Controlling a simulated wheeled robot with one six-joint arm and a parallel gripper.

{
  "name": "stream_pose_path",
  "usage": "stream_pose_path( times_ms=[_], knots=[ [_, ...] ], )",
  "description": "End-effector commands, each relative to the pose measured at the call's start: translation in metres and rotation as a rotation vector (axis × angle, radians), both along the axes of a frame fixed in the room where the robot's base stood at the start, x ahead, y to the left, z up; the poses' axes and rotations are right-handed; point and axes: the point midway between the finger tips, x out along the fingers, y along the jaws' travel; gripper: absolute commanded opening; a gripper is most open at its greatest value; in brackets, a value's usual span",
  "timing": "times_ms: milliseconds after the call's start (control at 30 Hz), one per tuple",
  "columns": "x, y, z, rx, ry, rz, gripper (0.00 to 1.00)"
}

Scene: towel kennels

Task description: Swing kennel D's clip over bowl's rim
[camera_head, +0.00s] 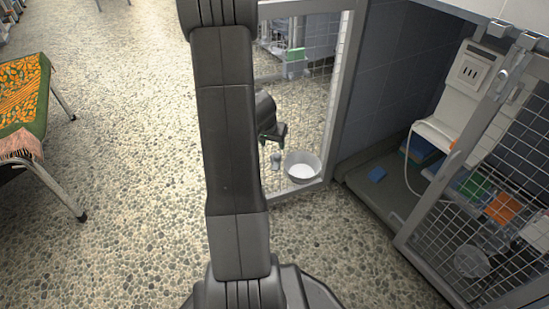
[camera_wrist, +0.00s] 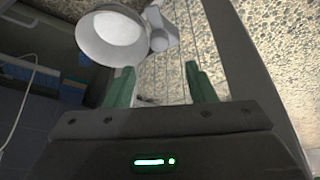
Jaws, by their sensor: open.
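A pale bowl (camera_head: 302,167) with a white inside sits low at the mesh door; it also shows in the wrist view (camera_wrist: 112,38). A small grey clip (camera_head: 276,161) is just left of the bowl in the head view. In the wrist view the clip (camera_wrist: 161,38) stands beside the bowl's rim; I cannot tell whether it touches it. My gripper (camera_head: 277,131) is above the clip in the head view, partly hidden by my arm. In the wrist view its green fingertips (camera_wrist: 161,84) are apart with nothing between them. No kennel letter is readable.
The mesh door (camera_head: 335,110) has a grey frame close to the bowl. At right, another mesh door (camera_head: 490,150) stands before a kennel with a white wall unit (camera_head: 470,80) and a blue item (camera_head: 377,174). Pebbled floor is clear between.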

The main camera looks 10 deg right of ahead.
Motion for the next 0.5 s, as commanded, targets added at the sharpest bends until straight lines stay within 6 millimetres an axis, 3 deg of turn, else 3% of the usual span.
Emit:
stream_pose_path(
  times_ms=[33,200,500],
  knots=[
    [0.003,-0.003,-0.017,0.001,0.003,-0.001,0.50],
    [0.014,-0.012,-0.051,0.001,0.003,-0.001,0.50],
    [0.028,-0.021,-0.087,0.001,0.000,-0.002,0.50]
  ],
)
